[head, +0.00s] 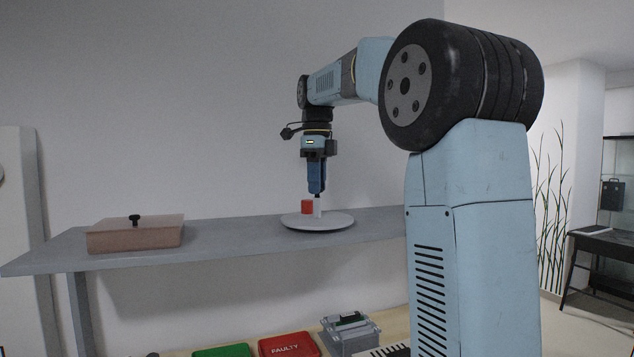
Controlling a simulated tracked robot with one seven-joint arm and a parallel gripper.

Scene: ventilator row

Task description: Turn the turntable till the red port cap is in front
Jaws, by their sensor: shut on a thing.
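The turntable (335,224) is a round pale disc on the grey shelf. A small red block, which looks like the red port cap (307,207), stands on it left of a white upright post (317,208). My gripper (317,194) points straight down over the disc, with its tips at the top of the white post. It is shut on the post. The fingertips are small in this view, and the far side of the post is hidden.
A brownish lidded box (135,236) with a black knob stands on the shelf (235,235) to the left. Below are a green tray (222,351), a red tray (290,345) marked FAULTY and a grey container (350,335). The shelf between box and turntable is clear.

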